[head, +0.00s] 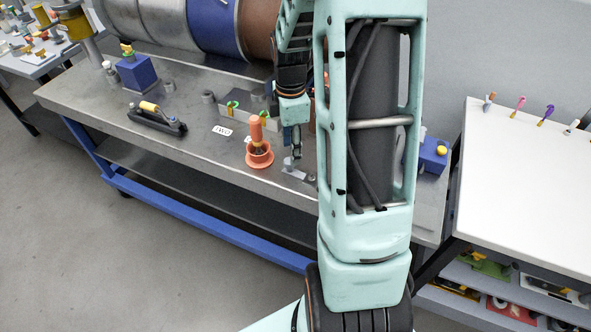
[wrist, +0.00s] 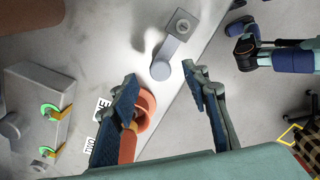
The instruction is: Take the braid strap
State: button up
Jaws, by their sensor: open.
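My gripper (head: 295,150) is open and points down over the front edge of the metal workbench (head: 190,135). In the wrist view its two fingers (wrist: 160,88) are apart with nothing held between them. A small grey metal piece (wrist: 173,45) with a square, holed plate at one end and a rounded end lies just beyond the fingertips. It also shows below my gripper in the head view (head: 293,171). It may be the braid strap, but I cannot tell for sure. No other thing is clearly a braid strap.
An orange cup (head: 260,158) with an orange-handled tool stands close left of my gripper. A grey block (wrist: 38,100) with green hooks is on the bench. A black tool (head: 157,120) and blue block (head: 136,72) stand farther left. A white table (head: 530,180) is at right.

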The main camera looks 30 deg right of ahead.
jog(key=shift+f, duration=3.05)
grip_shut()
